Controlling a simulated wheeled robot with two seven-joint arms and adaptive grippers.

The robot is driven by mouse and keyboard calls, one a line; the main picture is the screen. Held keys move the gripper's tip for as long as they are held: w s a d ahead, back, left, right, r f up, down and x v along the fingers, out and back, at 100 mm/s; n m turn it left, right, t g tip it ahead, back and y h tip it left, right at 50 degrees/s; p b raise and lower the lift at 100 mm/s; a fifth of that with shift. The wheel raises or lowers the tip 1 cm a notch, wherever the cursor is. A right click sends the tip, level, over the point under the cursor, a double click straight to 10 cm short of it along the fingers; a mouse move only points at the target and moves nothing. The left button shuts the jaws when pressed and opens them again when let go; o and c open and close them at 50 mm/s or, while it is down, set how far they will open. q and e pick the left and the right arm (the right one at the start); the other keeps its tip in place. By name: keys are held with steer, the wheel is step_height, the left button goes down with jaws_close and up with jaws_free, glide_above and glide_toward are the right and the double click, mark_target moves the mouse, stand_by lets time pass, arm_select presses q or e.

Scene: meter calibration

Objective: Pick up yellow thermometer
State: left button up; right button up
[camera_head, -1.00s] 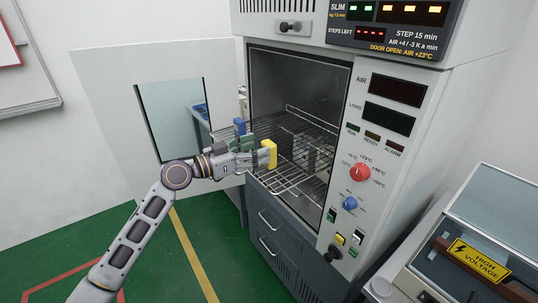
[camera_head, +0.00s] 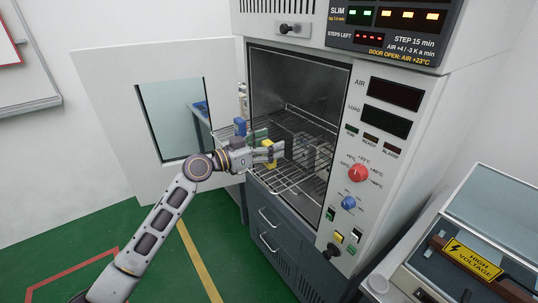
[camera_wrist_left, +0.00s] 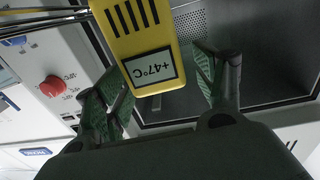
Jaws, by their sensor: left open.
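The yellow thermometer (camera_head: 267,159) is on the pulled-out wire rack (camera_head: 290,180) at the open chamber, partly hidden by my fingers. In the left wrist view the yellow thermometer (camera_wrist_left: 140,30) shows a screen reading +47°C. My left gripper (camera_head: 274,151) is at the thermometer. In the wrist view my left gripper (camera_wrist_left: 160,82) is open, with one green-padded finger on each side of the thermometer's end. A gap shows on the right side, and contact on the left cannot be told. My right gripper is not in view.
A blue item (camera_head: 240,126) and a green item (camera_head: 249,141) stand on the rack close to my left gripper. The chamber door (camera_head: 110,90) stands open at the left. The control panel (camera_head: 365,160) is to the right of the opening.

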arm_select(q)
steer(key=c, duration=0.5)
steer(key=shift+c, duration=1.2)
steer(key=c, duration=0.4)
steer(key=shift+r, duration=0.8)
step_height(320, 180, up, 6)
steer(key=shift+r, duration=1.25)
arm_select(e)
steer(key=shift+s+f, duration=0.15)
